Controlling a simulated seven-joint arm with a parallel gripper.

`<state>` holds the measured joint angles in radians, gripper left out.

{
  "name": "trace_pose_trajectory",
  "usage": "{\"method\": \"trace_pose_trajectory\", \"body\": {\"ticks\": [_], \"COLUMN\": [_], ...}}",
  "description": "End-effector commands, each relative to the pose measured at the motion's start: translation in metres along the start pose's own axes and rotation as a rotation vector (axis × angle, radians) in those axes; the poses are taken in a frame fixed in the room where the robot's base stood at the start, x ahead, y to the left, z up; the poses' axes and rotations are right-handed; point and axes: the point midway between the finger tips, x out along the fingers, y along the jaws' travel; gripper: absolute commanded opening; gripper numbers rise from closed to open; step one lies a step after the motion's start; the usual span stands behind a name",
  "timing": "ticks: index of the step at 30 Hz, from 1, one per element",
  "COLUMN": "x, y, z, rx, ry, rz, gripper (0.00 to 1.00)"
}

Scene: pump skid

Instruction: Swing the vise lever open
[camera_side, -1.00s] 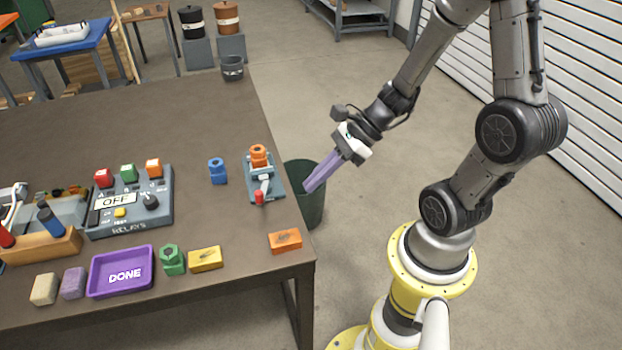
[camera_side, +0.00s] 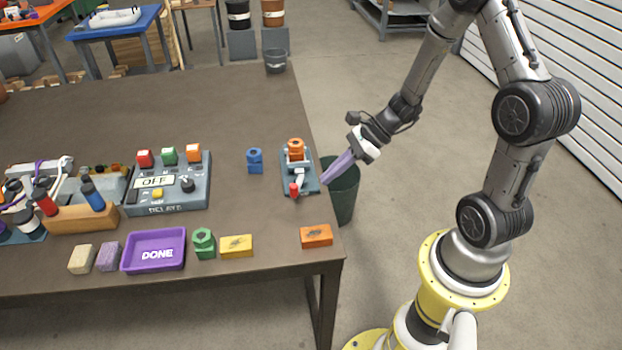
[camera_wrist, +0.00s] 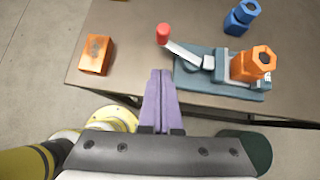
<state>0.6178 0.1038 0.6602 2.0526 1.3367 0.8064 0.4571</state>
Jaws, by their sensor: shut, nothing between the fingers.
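The vise (camera_side: 299,172) is a small blue-grey device near the table's right edge, with an orange nut-topped part (camera_side: 295,150) seated in it. Its lever (camera_side: 299,181) is a metal arm with a red knob (camera_side: 294,189), pointing toward the near side. In the wrist view the vise (camera_wrist: 222,80) is at upper right, and the lever (camera_wrist: 185,53) runs up and left to the red knob (camera_wrist: 163,33). My gripper (camera_side: 326,180) has purple fingers, shut and empty, just right of the vise. In the wrist view its fingertips (camera_wrist: 161,73) appear below the lever, apparently apart from it.
A blue part (camera_side: 255,161) stands left of the vise. An orange block (camera_side: 316,236) lies near the table's front right corner. A dark green bin (camera_side: 343,192) stands beside the table edge under my gripper. Table between vise and orange block is clear.

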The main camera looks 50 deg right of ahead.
Motion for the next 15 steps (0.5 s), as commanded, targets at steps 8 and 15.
{"method": "trace_pose_trajectory", "body": {"ticks": [8, 15], "x": [0.032, 0.039], "y": [0.000, 0.000], "z": [0.021, 0.029], "rx": [-0.003, -0.001], "ry": [0.000, 0.000], "rz": [0.002, -0.001], "gripper": [0.00, 0.00]}}
